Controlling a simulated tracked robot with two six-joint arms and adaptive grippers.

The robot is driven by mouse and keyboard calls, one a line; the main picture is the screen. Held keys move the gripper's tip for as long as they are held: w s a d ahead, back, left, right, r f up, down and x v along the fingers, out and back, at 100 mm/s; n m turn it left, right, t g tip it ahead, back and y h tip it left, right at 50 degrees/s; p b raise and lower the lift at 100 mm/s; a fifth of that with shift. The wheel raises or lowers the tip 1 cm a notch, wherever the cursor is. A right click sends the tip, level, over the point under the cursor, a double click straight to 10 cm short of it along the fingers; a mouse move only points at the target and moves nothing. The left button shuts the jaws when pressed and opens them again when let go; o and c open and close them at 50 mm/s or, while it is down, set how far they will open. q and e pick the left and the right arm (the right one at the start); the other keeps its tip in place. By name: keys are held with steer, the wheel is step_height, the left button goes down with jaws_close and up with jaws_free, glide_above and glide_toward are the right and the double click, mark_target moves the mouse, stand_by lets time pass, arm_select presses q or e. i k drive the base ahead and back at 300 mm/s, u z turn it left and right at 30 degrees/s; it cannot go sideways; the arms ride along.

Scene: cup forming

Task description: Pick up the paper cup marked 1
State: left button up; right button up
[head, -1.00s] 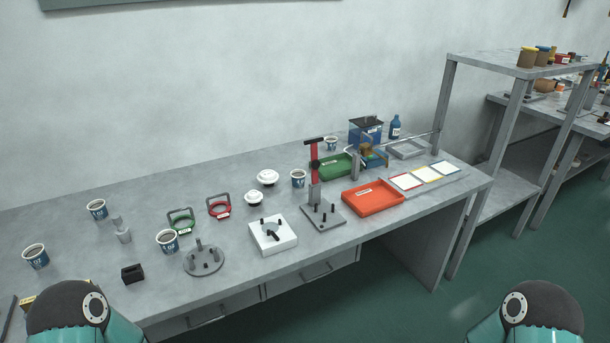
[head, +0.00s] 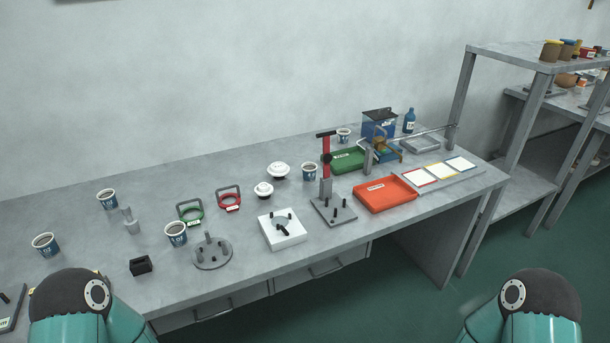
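A fourth cup (head: 310,172) stands mid-bench and a fifth (head: 344,135) is at the back by the blue machine. The cup markings are too small to read surely, so I cannot tell which is marked 1. Both my grippers are outside the view; only upper parts of my arms show at the bottom corners.
An orange tray (head: 385,195) and a green tray (head: 349,160) lie to the right. A shelf rack (head: 535,57) stands beyond.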

mark_target(309, 173)
steer(key=z, duration=0.3)
steer(key=i, duration=0.2)
steer(key=u, duration=2.7)
steer(key=k, duration=1.6)
steer(key=z, duration=1.15)
steer(key=i, duration=1)
